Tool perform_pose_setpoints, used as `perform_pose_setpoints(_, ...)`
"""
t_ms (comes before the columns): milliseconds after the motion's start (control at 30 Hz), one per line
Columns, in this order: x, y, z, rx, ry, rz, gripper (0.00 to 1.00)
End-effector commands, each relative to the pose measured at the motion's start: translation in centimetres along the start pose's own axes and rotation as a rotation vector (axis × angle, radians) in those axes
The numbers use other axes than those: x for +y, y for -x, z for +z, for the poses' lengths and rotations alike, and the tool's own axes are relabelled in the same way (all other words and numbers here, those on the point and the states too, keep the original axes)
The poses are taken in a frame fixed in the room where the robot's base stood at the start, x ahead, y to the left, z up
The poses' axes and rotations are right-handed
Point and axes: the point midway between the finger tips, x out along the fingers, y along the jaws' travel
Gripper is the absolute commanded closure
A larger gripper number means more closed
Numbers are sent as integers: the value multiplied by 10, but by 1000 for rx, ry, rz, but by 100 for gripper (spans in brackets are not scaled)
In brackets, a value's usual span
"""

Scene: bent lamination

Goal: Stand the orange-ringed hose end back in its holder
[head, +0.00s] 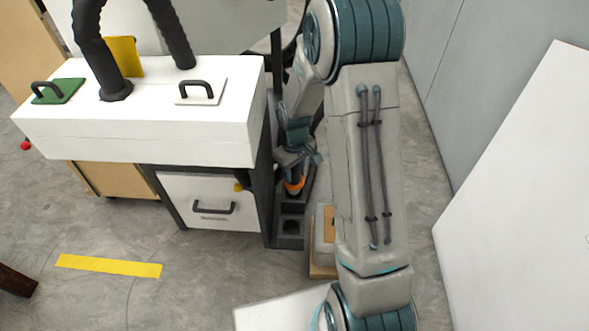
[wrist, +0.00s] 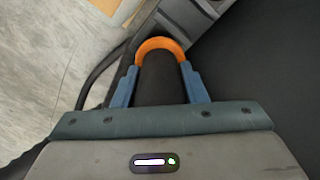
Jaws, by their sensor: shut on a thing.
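The orange-ringed hose end (head: 293,187) is beside the right side of the white cabinet, just below my gripper (head: 297,160). In the wrist view the orange ring (wrist: 160,45) arches just past my blue fingertips (wrist: 160,75), with the dark hose between them. My gripper is shut on the hose end. A dark holder (head: 290,242) with a square opening stands low against the cabinet, in front of and below the ring. Whether the hose end touches the holder or sits in one of its openings I cannot tell.
The white-topped cabinet (head: 140,148) with a drawer (head: 212,190) stands close on the left of my gripper. A box with a wooden base (head: 322,268) lies right of the holder. A pale wall panel (head: 530,200) is at the right. Grey floor (head: 190,285) is open in front.

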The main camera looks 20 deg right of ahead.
Motion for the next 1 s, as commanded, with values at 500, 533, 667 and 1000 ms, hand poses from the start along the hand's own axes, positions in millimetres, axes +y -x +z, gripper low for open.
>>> perform_pose_setpoints(500, 0, -24, 0, -1, 0, 0, 80)
perform_pose_setpoints(533, 0, -24, 0, -1, 0, 0, 80)
perform_pose_setpoints(667, 0, -24, 0, -1, 0, 0, 80)
perform_pose_setpoints(1000, 0, -28, 0, -1, 0, 0, 80)
